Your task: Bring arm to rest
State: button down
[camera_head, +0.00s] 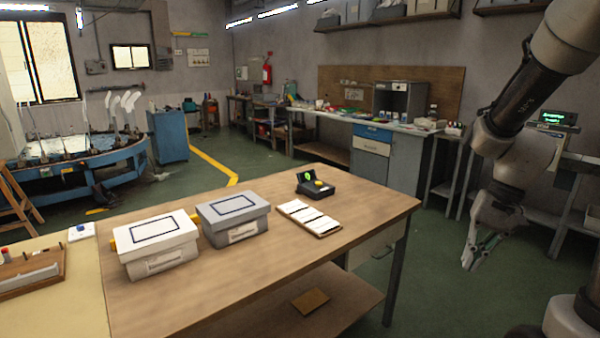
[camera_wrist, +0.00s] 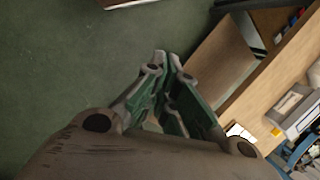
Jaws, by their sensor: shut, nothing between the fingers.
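My gripper (camera_head: 470,264) hangs at the right of the head view, pointing down. It is beyond the right edge of the wooden table (camera_head: 290,259), over the green floor. In the wrist view my gripper (camera_wrist: 168,56) shows its fingertips close together with nothing between them. My arm is bent, with its upper link coming in from the top right. The gripper touches nothing that I can see.
On the table stand a white lidded box (camera_head: 155,245), a grey lidded box (camera_head: 233,218), a clipboard with papers (camera_head: 309,217) and a small black device (camera_head: 315,186). A workbench (camera_head: 370,130) lines the back wall. Green floor (camera_head: 436,275) lies free right of the table.

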jog(key=s+r+n+t+h, duration=0.3)
jog(key=s+r+n+t, duration=0.2)
jog(key=s+r, duration=0.5)
jog(key=shift+s+r+n, duration=0.3)
jog(key=shift+s+r, duration=0.05)
jog(key=shift+r, duration=1.2)
